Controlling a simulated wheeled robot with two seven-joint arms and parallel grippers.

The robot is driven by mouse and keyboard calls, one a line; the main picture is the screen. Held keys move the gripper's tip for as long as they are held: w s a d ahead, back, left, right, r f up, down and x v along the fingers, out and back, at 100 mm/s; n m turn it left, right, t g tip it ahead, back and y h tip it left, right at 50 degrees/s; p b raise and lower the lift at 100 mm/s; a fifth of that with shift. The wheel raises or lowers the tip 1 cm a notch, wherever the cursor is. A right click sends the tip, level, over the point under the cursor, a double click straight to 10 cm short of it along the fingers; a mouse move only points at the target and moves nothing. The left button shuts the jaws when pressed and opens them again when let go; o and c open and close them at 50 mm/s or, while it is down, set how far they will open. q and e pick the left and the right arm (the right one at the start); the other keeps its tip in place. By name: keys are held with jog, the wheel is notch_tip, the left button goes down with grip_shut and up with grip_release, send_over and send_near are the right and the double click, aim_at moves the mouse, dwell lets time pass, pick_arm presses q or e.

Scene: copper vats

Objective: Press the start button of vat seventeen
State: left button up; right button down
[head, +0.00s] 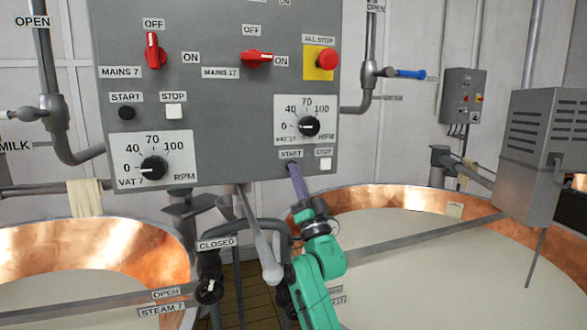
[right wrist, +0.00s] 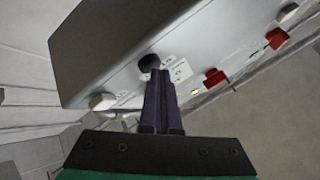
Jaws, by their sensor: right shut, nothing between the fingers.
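The grey control panel (head: 222,95) holds the vat 17 controls on its right side. The black vat 17 start button (right wrist: 149,63) shows at the fingertips in the right wrist view; in the head view the fingers mostly cover it, under the START label (head: 290,154). My right gripper (head: 292,168) is shut and empty, its purple fingers reaching up to the button. I cannot tell whether they touch or press it. The white vat 17 stop button (head: 326,164) is just right of them. The red mains 17 switch (head: 257,59) points to ON. My left gripper is not in view.
The vat 17 dial (head: 309,126) sits above the fingers, and the red all-stop button (head: 327,59) higher up. The vat 7 start button (head: 127,113) is at left. A valve handle (head: 265,250) and pipes hang below the panel, beside my right arm. Copper vats (head: 385,198) stand below.

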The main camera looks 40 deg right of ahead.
jog(key=shift+s+a, duration=0.3)
jog(key=shift+s, duration=0.5)
jog(key=shift+s+f, duration=0.1)
jog(key=s, duration=0.1)
jog(key=s+a, duration=0.1)
jog(key=s, duration=0.2)
jog(key=shift+s+a, duration=0.3)
dwell(0.6)
